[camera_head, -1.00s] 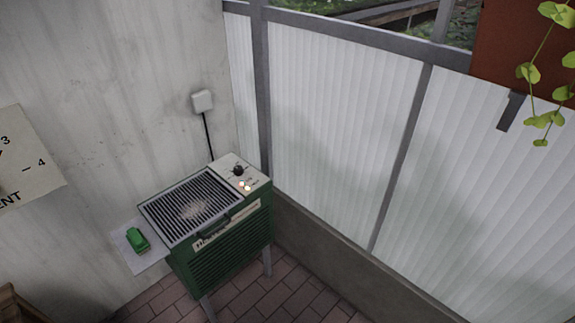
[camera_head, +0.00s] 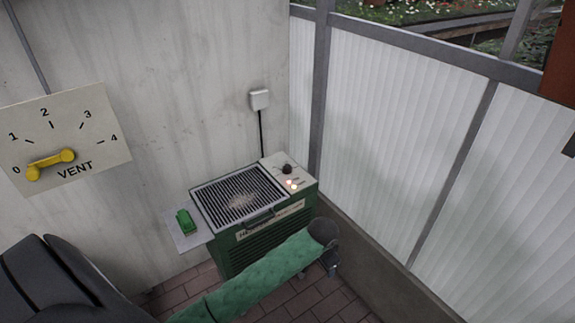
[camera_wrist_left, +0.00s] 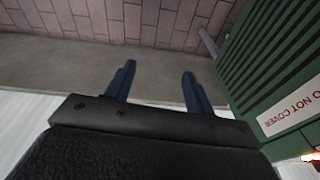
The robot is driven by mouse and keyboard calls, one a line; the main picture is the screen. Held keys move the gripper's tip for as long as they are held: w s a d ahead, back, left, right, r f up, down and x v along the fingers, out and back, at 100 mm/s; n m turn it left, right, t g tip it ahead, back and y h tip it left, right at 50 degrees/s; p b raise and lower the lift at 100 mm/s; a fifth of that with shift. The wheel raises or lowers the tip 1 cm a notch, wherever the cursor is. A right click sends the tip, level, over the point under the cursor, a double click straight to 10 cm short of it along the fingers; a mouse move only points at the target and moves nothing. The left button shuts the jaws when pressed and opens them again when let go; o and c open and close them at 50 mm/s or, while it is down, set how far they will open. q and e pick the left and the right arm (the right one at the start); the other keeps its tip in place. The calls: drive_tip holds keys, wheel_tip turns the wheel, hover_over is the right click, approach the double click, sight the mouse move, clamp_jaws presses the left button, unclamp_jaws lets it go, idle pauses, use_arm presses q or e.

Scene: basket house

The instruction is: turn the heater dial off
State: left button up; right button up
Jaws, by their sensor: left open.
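The green heater (camera_head: 265,240) stands in the corner, with a dark grille on top. Its black dial (camera_head: 287,169) sits on the light panel at the top right; small lights glow beside it. The dial's pointer setting is too small to read. My left arm, in a green sleeve, reaches across in front of the heater. My left gripper (camera_head: 332,268) points down beside the heater's front right corner, below the dial and apart from it. In the left wrist view its blue fingers (camera_wrist_left: 158,85) are open and empty, with the heater's green side (camera_wrist_left: 270,75) to the right. My right gripper is not in view.
A yellow vent lever (camera_head: 50,163) on a wall plate points near 0. A green object (camera_head: 186,221) lies on a side shelf (camera_head: 184,238) left of the heater. A white wall box (camera_head: 259,99) has a cable. Ribbed panels and a low ledge bound the right.

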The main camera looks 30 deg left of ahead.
use_arm(q)
drive_tip(key=w+a+r, duration=0.4)
drive_tip(key=w+a, duration=0.2)
drive_tip(key=w, duration=0.4)
wheel_tip(320, 180, up, 14)
drive_tip(key=f+n+g, duration=0.1)
drive_tip(key=n+g, duration=0.1)
hover_over(287, 166)
drive_tip(key=shift+s+d+r+y, duration=0.1)
drive_tip(key=shift+d+r+y, duration=0.1)
drive_tip(key=shift+r+y, duration=0.1)
drive_tip(key=shift+a+f, duration=0.15)
drive_tip(key=shift+f, duration=0.4)
drive_tip(key=shift+f+p, duration=0.7)
drive_tip(key=shift+f, duration=2.75)
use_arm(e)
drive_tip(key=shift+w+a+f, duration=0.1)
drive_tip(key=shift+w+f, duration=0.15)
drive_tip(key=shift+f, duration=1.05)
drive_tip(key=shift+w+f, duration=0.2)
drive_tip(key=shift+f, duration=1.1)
use_arm(q)
drive_tip(key=shift+c, duration=0.4)
